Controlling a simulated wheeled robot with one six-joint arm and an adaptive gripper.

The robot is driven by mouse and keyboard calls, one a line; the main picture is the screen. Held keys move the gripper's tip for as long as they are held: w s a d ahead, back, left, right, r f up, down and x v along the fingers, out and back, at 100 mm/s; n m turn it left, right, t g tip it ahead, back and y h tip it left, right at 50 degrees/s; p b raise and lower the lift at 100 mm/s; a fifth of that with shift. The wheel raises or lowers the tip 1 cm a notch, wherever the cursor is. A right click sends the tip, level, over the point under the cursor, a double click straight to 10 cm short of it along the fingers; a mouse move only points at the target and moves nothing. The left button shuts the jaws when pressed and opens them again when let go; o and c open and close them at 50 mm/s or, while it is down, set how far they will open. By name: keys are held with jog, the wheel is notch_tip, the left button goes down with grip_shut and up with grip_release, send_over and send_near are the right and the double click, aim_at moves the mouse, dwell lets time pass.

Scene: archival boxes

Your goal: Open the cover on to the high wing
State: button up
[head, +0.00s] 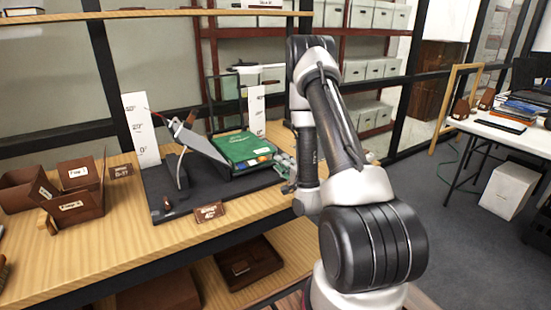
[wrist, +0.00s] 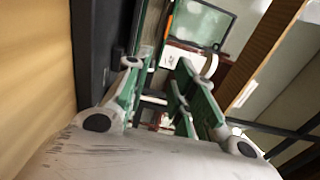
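The green-covered book (head: 243,148) lies closed on a dark cradle (head: 228,181) on the wooden bench in the head view. A grey wing (head: 202,143) slopes up on the book's left side. My gripper (head: 284,165) is at the right edge of the book, low beside the cradle, and partly hidden by my arm. In the wrist view my gripper (wrist: 160,78) has its two fingers apart with nothing seen held between them. Whether a finger touches the cover cannot be told.
White scale boards (head: 141,130) and (head: 257,111) stand behind the cradle. A small labelled brown block (head: 209,212) sits at its front. Brown boxes (head: 75,190) stand at the left of the bench. A shelf board (head: 150,14) runs above.

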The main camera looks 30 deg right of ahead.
aim_at(271, 153)
jog(key=w, duration=0.7)
jog(key=shift+w+a, duration=0.15)
jog(key=shift+w, duration=0.1)
grip_shut()
